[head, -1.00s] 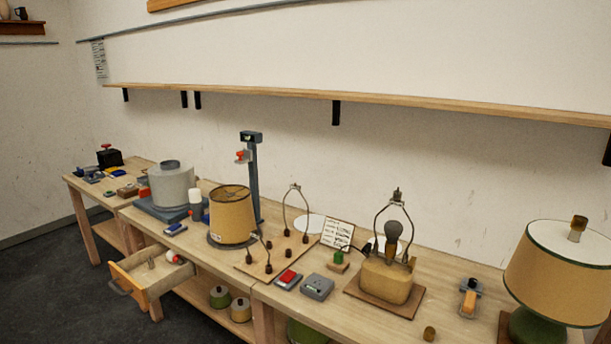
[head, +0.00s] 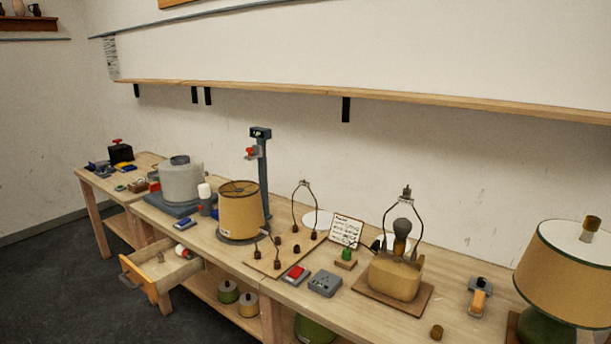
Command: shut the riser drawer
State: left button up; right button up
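The drawer (head: 140,281) is a light wooden box under the workbench (head: 225,258), on the left side of the head view. It is pulled out well past the bench's front edge, so its inside shows. A few small items lie in it, among them a white and red piece (head: 184,252) near the back. A handle (head: 129,280) is on its front panel. Neither of my grippers is in the picture.
On the bench above the drawer stand a grey drum (head: 181,184) and a tan lampshade (head: 241,213). A lamp base with a bulb (head: 394,277) and a shaded lamp (head: 565,262) stand to the right. Green and tan pots sit on the lower shelf. Dark floor (head: 60,290) in front of the drawer is clear.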

aim_at(143, 266)
jog(key=i+j+u, duration=0.1)
jog(key=i+j, duration=0.6)
jog(key=i, duration=0.15)
